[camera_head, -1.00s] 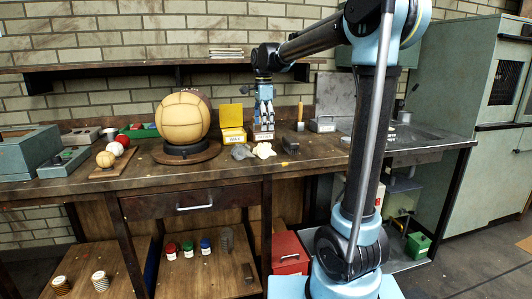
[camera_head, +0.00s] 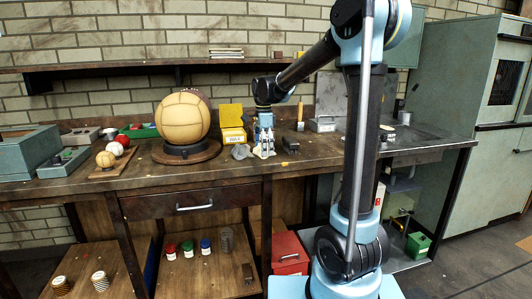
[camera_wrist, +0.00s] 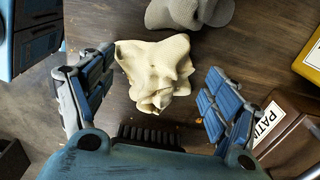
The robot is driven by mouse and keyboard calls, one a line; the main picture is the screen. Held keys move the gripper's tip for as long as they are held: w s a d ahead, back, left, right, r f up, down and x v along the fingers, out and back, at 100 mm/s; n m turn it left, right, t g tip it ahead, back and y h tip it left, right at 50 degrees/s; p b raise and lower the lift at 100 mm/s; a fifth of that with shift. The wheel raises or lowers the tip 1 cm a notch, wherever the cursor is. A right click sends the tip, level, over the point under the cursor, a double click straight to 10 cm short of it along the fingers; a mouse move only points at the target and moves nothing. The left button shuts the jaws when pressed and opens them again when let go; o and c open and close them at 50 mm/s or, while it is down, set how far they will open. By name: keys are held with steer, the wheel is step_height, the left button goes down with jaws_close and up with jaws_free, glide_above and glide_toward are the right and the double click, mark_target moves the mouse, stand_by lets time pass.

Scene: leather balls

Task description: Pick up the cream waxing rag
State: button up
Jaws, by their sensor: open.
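The cream waxing rag (camera_wrist: 155,68) is a crumpled cloth lying on the wooden workbench. In the wrist view it sits between the two spread fingers of my gripper (camera_wrist: 150,95), nearer the left finger. In the head view the rag (camera_head: 258,153) is partly hidden behind the fingers of my gripper (camera_head: 264,152), which points down at it. My gripper is open and empty. A grey crumpled cloth (camera_wrist: 190,12) lies beside the rag, and also shows in the head view (camera_head: 241,152).
A yellow box (camera_head: 233,134) stands behind the rags. A brown box with a label (camera_wrist: 285,135) is close to the right finger in the wrist view. A large leather ball (camera_head: 183,117) on a stand is to the left. A small dark block (camera_head: 290,144) lies to the right.

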steer(key=c, duration=1.2)
steer(key=shift+o, duration=0.2)
step_height(320, 180, up, 10)
steer(key=o, duration=0.3)
steer(key=shift+c, duration=1.1)
